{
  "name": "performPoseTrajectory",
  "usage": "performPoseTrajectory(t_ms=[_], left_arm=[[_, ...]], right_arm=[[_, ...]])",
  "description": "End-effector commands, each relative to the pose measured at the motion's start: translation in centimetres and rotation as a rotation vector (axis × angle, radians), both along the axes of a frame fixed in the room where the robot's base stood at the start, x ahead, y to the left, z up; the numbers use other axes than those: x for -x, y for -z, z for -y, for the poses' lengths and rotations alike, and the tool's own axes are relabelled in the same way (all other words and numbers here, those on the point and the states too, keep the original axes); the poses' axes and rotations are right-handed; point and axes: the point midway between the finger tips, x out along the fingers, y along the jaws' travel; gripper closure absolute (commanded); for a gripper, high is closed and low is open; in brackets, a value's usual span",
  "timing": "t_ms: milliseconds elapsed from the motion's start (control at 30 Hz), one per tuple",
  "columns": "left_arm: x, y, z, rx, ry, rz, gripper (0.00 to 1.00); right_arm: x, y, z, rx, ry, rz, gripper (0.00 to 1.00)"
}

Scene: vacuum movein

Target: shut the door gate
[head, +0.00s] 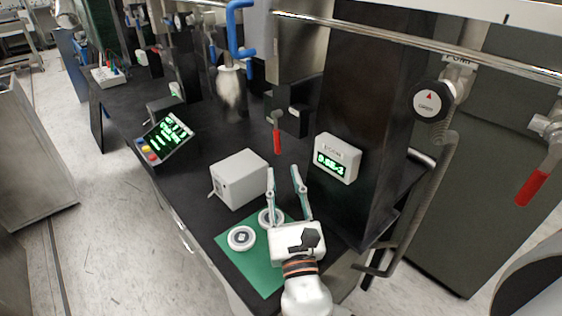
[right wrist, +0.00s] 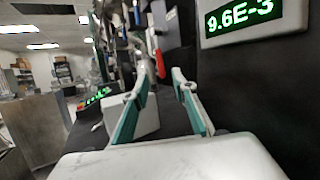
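I cannot tell for certain which part is the door gate. A round black-and-white knob with a red arrow (head: 430,103) sits on a valve at the right, in front of a dark grey panel. A red-handled lever (head: 277,138) hangs at the centre, and another red handle (head: 530,188) hangs at the far right. A blue bent handle (head: 238,35) shows at the top. My right gripper (head: 283,171) is open and empty above the bench, beside the grey box and apart from these handles. It also shows open in the right wrist view (right wrist: 162,75). My left gripper is out of view.
A grey box (head: 238,180) stands left of my right gripper. A green mat (head: 243,264) carries white ring-like parts (head: 241,238). A gauge with green digits (head: 337,158) is on the black column. A display box (head: 166,137) stands farther left. A metal rail crosses above.

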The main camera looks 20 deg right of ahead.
Motion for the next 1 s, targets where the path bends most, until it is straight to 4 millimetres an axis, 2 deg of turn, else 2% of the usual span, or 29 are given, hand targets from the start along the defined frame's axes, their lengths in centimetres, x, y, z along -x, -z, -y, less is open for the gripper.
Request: performPoseTrajectory(t_ms=[167,433,467,533,600,667,767,1000], left_arm=[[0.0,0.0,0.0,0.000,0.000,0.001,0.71],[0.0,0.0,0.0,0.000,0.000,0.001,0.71],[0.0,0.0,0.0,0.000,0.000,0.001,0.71],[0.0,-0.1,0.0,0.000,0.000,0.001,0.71],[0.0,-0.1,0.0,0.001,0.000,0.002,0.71],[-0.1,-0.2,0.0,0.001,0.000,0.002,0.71],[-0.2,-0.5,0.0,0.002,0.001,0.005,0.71],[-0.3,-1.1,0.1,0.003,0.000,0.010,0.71]], right_arm=[[1.2,0.3,-0.2,-0.001,0.001,0.001,0.73],[1.3,0.3,-0.3,0.000,0.001,0.002,0.73],[1.3,0.3,-0.3,-0.001,0.001,0.002,0.78],[1.4,0.3,-0.3,-0.011,-0.002,0.004,0.96],[1.4,0.1,-0.3,-0.059,-0.013,0.010,1.00],[1.6,-0.2,-0.3,-0.139,-0.032,0.021,1.00],[2.0,-0.9,-0.2,-0.351,-0.078,0.055,1.00],[3.2,-2.4,-0.1,-1.011,-0.208,0.164,1.00]])
